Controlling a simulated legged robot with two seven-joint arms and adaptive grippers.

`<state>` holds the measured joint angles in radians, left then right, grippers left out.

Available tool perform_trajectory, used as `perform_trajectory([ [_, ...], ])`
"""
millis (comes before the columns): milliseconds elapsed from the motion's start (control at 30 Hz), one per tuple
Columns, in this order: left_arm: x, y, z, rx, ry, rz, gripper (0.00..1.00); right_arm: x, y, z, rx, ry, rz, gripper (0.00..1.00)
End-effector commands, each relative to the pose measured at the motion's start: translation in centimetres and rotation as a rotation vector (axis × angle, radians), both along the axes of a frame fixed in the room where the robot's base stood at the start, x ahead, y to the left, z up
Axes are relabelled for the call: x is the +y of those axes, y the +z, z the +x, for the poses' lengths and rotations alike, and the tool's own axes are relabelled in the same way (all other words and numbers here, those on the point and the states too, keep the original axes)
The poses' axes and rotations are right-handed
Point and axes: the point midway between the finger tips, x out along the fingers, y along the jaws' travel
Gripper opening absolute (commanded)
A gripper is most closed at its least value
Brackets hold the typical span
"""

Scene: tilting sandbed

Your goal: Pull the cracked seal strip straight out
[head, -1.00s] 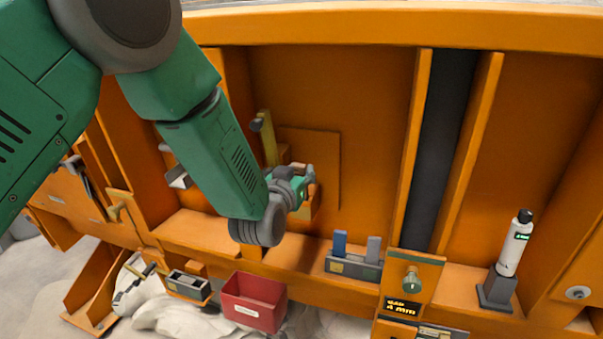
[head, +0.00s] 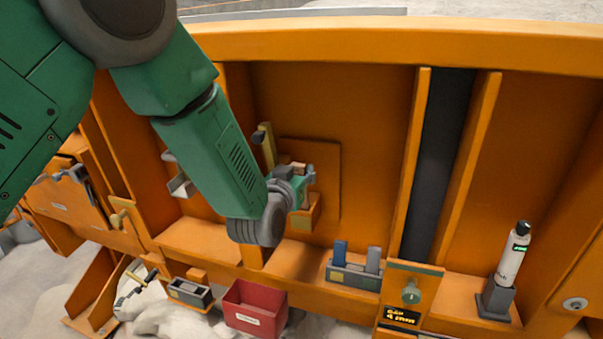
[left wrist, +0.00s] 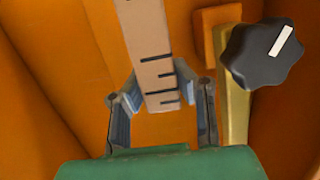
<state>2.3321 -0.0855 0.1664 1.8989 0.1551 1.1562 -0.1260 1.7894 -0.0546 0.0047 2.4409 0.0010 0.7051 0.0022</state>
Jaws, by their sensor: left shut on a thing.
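My left gripper (head: 303,180) is at an orange block (head: 308,212) on the orange back panel. In the left wrist view, my left gripper (left wrist: 160,105) is shut on a flat beige strip (left wrist: 150,45) with black cross marks. The strip runs up out of that picture between the two fingers. Cracks cannot be made out on it, and its far end is out of view. A dark vertical strip (head: 437,160) sits between two orange ribs at the right, apart from the gripper. My right gripper is not in view.
A yellow bar (head: 267,145) with a black knob (left wrist: 262,52) stands close beside the gripper. A white bottle (head: 513,255) stands at the right.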

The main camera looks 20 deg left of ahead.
Motion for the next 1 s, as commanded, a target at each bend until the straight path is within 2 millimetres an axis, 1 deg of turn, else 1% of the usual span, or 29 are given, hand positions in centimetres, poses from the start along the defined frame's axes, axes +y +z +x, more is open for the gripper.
perform_trajectory([
  [267,0.0,0.3,0.0,0.0,0.0,0.0,0.0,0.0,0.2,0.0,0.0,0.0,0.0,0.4],
  [800,0.0,2.9,-0.5,-0.001,0.0,0.0,0.0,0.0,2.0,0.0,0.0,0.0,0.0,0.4],
  [1000,0.0,3.0,-0.5,0.0,0.0,0.0,0.0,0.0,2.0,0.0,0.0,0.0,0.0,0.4],
])
